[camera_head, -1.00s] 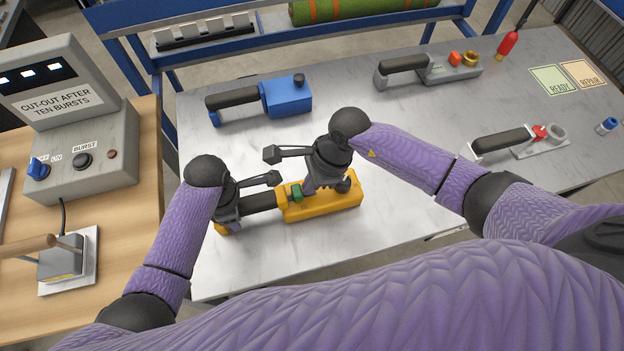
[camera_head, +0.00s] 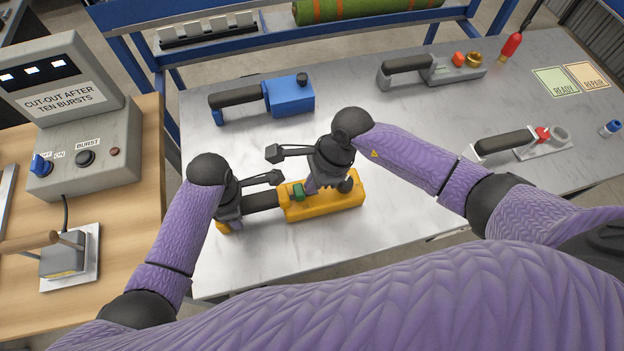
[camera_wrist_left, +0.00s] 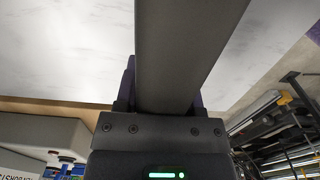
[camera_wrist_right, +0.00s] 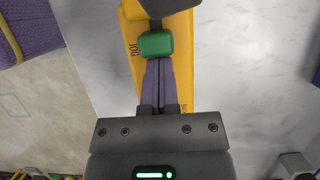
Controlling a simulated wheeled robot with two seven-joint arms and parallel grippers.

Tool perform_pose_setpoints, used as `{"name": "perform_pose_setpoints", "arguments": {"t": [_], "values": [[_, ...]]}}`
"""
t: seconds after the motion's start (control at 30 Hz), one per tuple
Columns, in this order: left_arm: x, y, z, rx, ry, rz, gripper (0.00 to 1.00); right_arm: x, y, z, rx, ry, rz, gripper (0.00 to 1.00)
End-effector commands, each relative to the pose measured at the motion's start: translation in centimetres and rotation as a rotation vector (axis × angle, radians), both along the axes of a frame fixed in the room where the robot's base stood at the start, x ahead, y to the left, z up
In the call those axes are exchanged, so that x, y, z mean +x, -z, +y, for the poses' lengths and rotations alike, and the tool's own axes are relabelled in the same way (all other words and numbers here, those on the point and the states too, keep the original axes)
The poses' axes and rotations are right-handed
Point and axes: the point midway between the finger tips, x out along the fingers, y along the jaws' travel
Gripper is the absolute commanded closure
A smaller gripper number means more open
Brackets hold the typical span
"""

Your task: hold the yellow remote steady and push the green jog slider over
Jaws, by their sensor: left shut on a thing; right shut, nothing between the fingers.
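The yellow remote (camera_head: 335,203) lies on the grey bench, its black handle (camera_head: 262,200) towards the left. My left gripper (camera_head: 230,222) is shut on the handle near its left end; in the left wrist view the dark handle (camera_wrist_left: 187,50) runs between the fingers. The green jog slider (camera_head: 298,191) sits on top of the remote's body, near the handle end. In the right wrist view the slider (camera_wrist_right: 156,44) is just ahead of my right gripper's closed fingertips (camera_wrist_right: 155,65), touching or nearly so. My right gripper (camera_head: 311,187) is shut and empty over the remote, beside the slider.
A blue remote (camera_head: 289,96) lies behind, a grey one (camera_head: 450,70) at the back right, and a white one (camera_head: 545,146) at the right. READY (camera_head: 556,82) and REPAIR (camera_head: 587,76) cards lie far right. A control box (camera_head: 85,150) stands on the wooden table at left.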

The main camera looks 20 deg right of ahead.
Motion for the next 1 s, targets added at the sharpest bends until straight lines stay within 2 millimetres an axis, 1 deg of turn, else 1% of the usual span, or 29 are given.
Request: {"name": "perform_pose_setpoints", "arguments": {"t": [0.9, 1.0], "values": [[0.01, -0.05, -0.15, -0.004, 0.002, -0.001, 1.00, 0.02, -0.10, 0.13, 0.004, -0.001, -0.001, 1.00], [0.00, -0.05, -0.15, -0.004, 0.002, -0.001, 1.00, 0.09, -0.63, -0.12, 0.004, 0.000, -0.003, 1.00]]}}
